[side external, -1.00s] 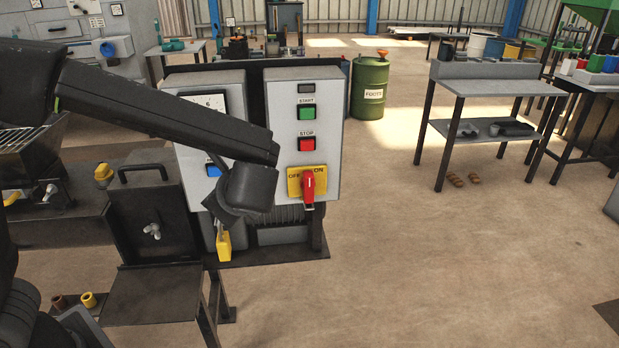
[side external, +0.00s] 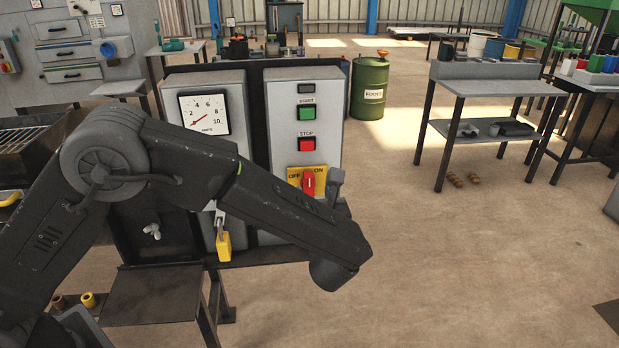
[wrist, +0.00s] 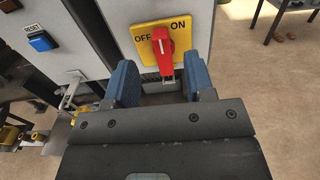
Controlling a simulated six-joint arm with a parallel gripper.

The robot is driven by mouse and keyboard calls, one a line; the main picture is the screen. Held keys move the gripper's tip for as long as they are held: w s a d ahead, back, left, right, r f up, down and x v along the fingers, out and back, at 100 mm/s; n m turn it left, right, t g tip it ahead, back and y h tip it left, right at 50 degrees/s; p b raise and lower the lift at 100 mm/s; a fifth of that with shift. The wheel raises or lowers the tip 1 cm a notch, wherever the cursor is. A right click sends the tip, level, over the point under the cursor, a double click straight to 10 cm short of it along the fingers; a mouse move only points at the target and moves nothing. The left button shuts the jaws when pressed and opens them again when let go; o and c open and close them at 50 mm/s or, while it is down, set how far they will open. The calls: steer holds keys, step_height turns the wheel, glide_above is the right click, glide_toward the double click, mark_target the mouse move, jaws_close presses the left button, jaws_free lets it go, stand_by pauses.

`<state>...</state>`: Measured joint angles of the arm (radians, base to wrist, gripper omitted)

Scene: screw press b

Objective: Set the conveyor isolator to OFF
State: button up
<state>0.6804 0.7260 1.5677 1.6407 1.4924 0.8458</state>
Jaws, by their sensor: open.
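The conveyor isolator is a yellow plate (side external: 293,176) marked OFF at left and ON at right, low on the right grey cabinet; the plate also shows in the wrist view (wrist: 143,31). Its red handle (wrist: 163,48) bears a white line and points roughly downward, slightly tilted, with its lower end by a small metal loop. My gripper (wrist: 161,66) is open, its blue-lined fingers on either side of the handle in the wrist view, apparently short of it. In the side view my forearm hides the cabinet's bottom, and a grey finger stands right of the handle.
Green START (side external: 306,113) and red STOP (side external: 307,144) buttons sit above the isolator. A yellow padlock (side external: 224,246) hangs on the left cabinet, below a dial gauge (side external: 204,113). A blue RESET button (wrist: 41,42) is left.

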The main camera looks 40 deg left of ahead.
mark_target(310, 178)
steer(key=x, duration=0.6)
steer(key=shift+w+a, duration=0.25)
steer(key=shift+w, duration=0.05)
jaws_close()
